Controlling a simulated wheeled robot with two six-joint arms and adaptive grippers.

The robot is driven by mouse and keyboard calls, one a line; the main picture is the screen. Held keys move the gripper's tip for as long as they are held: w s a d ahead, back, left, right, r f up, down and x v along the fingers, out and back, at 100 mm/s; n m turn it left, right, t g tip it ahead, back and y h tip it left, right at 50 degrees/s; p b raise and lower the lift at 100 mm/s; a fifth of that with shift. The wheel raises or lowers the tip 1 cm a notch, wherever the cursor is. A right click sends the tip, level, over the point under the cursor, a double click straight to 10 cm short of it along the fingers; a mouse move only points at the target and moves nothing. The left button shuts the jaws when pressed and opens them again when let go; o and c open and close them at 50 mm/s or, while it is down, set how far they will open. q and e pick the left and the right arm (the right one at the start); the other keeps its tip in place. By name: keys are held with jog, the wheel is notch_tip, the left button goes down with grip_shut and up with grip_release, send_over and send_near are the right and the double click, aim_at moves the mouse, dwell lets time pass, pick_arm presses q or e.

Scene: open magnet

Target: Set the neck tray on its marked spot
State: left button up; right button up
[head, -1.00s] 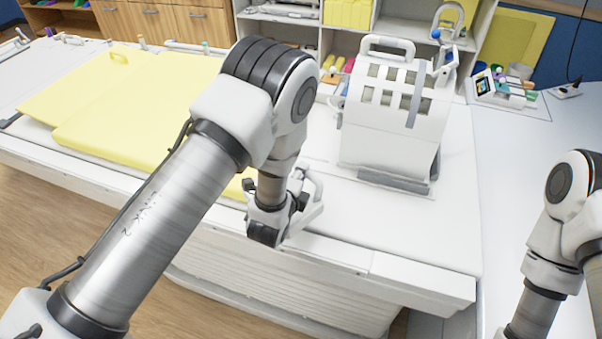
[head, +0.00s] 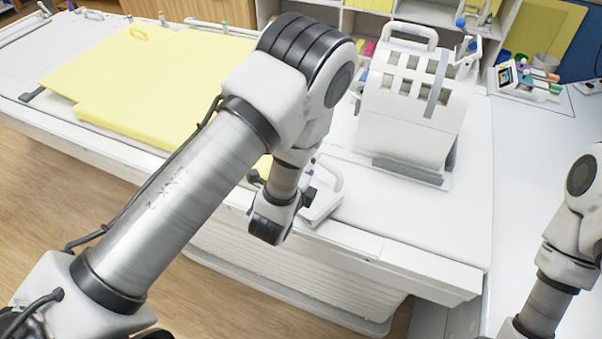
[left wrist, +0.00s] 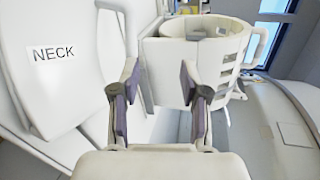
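The neck tray (head: 322,207) is a white piece with a raised loop handle, near the front edge of the white table in the head view. My left forearm and gripper partly cover it. In the left wrist view a white panel (left wrist: 65,90) labelled NECK fills the left side, with a white handle-like bar (left wrist: 140,85) beside my left finger. My left gripper (left wrist: 158,95) has its fingers apart, and I see nothing clamped between them. In the head view the left gripper (head: 270,225) is just left of the tray. My right gripper is out of view. I cannot make out the marked spot.
A white slotted cage (head: 415,105) with a top handle stands on the table behind the tray, and also shows in the left wrist view (left wrist: 190,65). A yellow mat (head: 150,85) covers the left of the table (head: 420,215). Shelves stand behind. My right arm is at the right edge.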

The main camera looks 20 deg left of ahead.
pick_arm(q)
jog(key=v, duration=0.7)
